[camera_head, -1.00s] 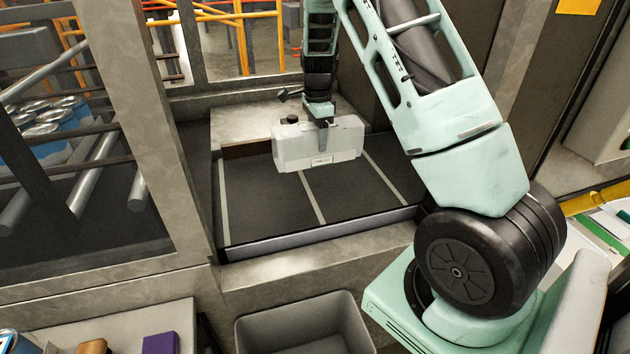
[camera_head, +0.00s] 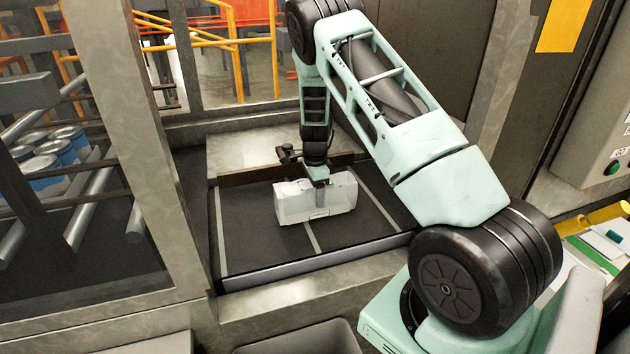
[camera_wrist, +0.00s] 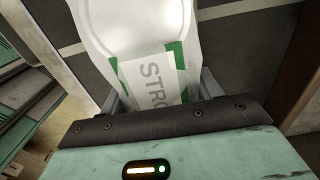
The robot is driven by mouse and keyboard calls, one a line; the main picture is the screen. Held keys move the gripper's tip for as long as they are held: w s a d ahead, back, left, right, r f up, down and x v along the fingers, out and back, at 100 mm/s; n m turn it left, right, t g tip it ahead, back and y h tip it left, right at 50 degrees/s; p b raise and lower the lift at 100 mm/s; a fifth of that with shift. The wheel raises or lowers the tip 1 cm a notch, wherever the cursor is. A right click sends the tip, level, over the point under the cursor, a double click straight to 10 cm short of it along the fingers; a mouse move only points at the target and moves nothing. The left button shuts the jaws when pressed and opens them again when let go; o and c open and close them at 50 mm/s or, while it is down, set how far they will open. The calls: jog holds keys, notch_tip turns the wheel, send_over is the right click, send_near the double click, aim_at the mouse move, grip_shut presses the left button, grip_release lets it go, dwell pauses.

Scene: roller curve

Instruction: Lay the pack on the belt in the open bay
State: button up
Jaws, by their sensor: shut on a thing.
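The pack (camera_head: 318,200) is a white, boxy block, held at its top by my gripper (camera_head: 317,178) in the head view. It is over the middle of the dark belt (camera_head: 260,240), which has pale cross lines. Its underside looks very near or on the belt; I cannot tell if it touches.
Metal walls and posts (camera_head: 140,130) frame the bay on the left and back. A metal sill (camera_head: 300,295) runs along the front. Blue cans (camera_head: 50,170) stand among rollers behind the left post. A grey bin (camera_head: 300,338) is below the sill.

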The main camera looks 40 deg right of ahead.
jog(key=shift+f, duration=0.1)
jog(key=o, duration=1.8)
jog(key=shift+f, duration=0.1)
jog(key=shift+c, duration=0.2)
